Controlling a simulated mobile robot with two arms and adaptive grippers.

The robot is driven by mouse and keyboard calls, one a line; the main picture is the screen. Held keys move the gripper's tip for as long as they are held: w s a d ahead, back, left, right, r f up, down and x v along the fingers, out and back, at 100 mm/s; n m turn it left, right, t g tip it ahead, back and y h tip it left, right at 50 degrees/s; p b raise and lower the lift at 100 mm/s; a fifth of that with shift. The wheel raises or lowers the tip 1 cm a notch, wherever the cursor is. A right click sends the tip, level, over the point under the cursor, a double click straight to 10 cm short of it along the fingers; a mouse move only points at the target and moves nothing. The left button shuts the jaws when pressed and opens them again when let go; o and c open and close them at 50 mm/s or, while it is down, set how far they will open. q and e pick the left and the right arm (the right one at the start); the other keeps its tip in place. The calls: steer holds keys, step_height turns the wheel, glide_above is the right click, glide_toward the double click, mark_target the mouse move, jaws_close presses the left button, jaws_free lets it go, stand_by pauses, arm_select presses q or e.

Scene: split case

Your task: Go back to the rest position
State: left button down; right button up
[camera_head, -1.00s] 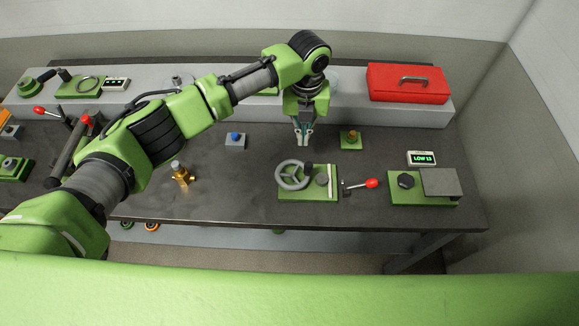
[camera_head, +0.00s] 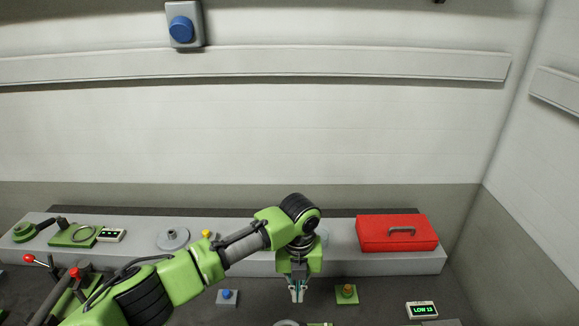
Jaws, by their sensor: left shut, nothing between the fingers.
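My left gripper (camera_head: 297,291) hangs fingers down over the dark bench top, in front of the grey ledge. It is shut and holds nothing. Its green arm comes in from the lower left. It is between a small grey box with a blue button (camera_head: 227,297) on its left and a green plate with an orange-brown knob (camera_head: 347,292) on its right, apart from both. My right gripper is not in view.
A red toolbox (camera_head: 398,233) stands on the grey ledge (camera_head: 200,265), with a grey disc (camera_head: 173,238) further left. A display (camera_head: 422,309) reads LOW 13. Red-knobbed levers (camera_head: 75,273) stand at lower left. A blue wall button (camera_head: 181,29) is high up.

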arm_select(q)
steer(key=s+d+f+n+h, duration=0.2)
steer(key=s+d+f+n, duration=0.1)
steer(key=s+n, duration=0.35)
steer(key=s+d+f+n+h, duration=0.25)
steer(key=s+n, duration=0.25)
steer(key=s, duration=0.3)
steer(key=s+a+f+n+t+y, duration=0.1)
steer(key=s+a+n, duration=0.4)
steer(key=a+n, duration=0.35)
steer(key=s+a+n+t+y, duration=0.15)
steer(key=s+a+n, duration=0.25)
steer(key=a+n, duration=0.45)
steer(key=s+a+f+n+t+y, duration=0.15)
steer(key=s+a+n, duration=0.4)
steer(key=a, duration=0.55)
step_height(320, 180, down, 34)
steer(key=s+g+b, duration=0.2)
steer(key=b, duration=0.5)
steer(key=s+a+f+b, duration=0.1)
steer(key=s+f+b, duration=0.1)
steer(key=s+f, duration=0.6)
steer(key=s+a+f+g+b, duration=0.1)
steer(key=s+f+b, duration=0.2)
steer(key=s+f, duration=0.5)
step_height(320, 180, down, 3)
steer(key=shift+s+a+f, duration=0.1)
steer(key=shift+s+a, duration=0.05)
steer(key=shift+a, duration=0.25)
